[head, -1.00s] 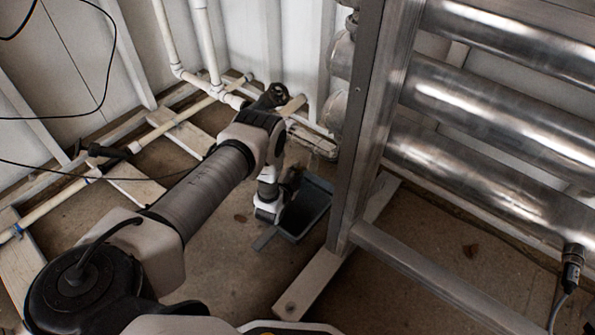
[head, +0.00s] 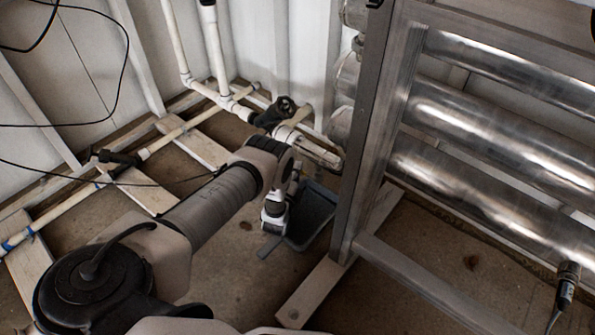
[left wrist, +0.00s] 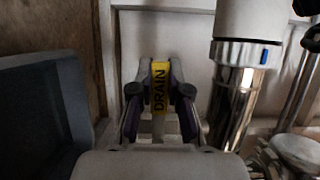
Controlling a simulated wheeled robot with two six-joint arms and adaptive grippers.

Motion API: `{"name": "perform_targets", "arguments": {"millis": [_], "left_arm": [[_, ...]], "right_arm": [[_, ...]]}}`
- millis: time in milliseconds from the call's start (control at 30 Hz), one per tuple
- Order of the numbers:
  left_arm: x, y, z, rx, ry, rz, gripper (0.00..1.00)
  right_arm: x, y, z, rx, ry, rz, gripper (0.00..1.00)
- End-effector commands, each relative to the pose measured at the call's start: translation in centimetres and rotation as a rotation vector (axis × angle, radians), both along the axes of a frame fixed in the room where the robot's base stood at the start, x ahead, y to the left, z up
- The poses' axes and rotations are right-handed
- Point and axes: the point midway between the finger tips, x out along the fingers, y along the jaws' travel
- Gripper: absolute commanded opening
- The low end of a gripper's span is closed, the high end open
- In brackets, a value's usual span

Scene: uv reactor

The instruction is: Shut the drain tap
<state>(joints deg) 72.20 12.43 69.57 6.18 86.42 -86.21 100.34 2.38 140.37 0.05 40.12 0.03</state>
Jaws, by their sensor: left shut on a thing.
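The drain tap's yellow handle (left wrist: 159,88), marked DRAIN, stands upright in the middle of the left wrist view. My left gripper (left wrist: 160,98) has a finger on each side of the handle and is shut on it. The tap's body behind and below the handle is mostly hidden. In the head view my left arm reaches down beside a grey tray, and its wrist (head: 275,208) is at the tray's left side. The fingertips and the handle cannot be made out there. My right gripper is not in view.
The grey tray (head: 312,218) lies on the floor and shows at left in the wrist view (left wrist: 40,115). A metal frame post (head: 366,130) and shiny cylinders (head: 490,100) stand to the right. White pipes and a black valve (head: 276,112) are behind the arm.

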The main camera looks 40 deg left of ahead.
Motion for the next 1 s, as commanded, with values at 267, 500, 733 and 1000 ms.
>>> {"name": "perform_targets", "arguments": {"millis": [267,500,733,1000], "left_arm": [[-0.01,-0.03,0.13,0.024,-0.002,-0.001,0.00],[-0.01,-0.04,0.13,0.024,-0.002,-0.001,0.00],[0.00,-0.03,0.14,0.023,-0.002,-0.001,0.43],[-0.83,-0.30,0.06,0.022,0.001,-0.001,0.43]], "right_arm": [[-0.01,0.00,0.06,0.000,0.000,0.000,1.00],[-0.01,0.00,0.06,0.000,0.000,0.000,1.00],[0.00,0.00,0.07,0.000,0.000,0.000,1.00],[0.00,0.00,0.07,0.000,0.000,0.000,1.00]]}}
